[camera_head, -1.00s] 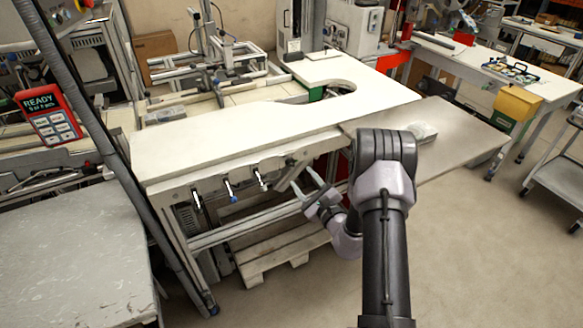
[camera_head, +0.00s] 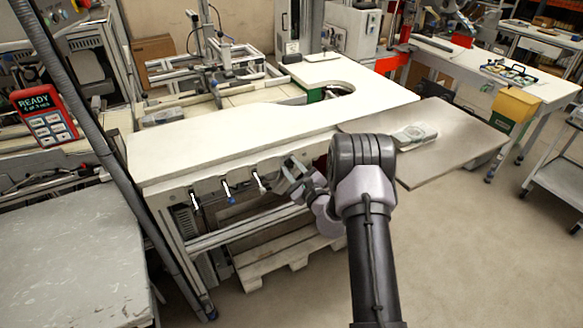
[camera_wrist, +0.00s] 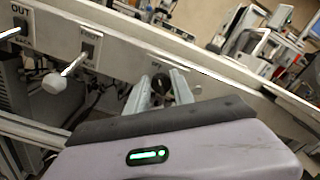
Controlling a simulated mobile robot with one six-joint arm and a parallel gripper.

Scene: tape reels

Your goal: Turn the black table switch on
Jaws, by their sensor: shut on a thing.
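The black table switch (camera_wrist: 159,88) is on the white front panel under the work table. In the wrist view its dark knob shows between the two fingertips of my gripper (camera_wrist: 163,87). A label above it appears to read OFF, though it is small. My gripper (camera_head: 287,172) is shut on the switch, and both fingers reach to the panel. In the head view my gripper and wrist cover the switch. I cannot tell the exact angle of its lever.
Beside it on the panel is a white-knobbed lever (camera_wrist: 64,82), with another lever (camera_wrist: 11,33) under an OUT label further left. A blue-tipped lever (camera_head: 230,195) shows in the head view. The white tabletop (camera_head: 230,135) overhangs above. A pallet (camera_head: 290,255) lies below.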

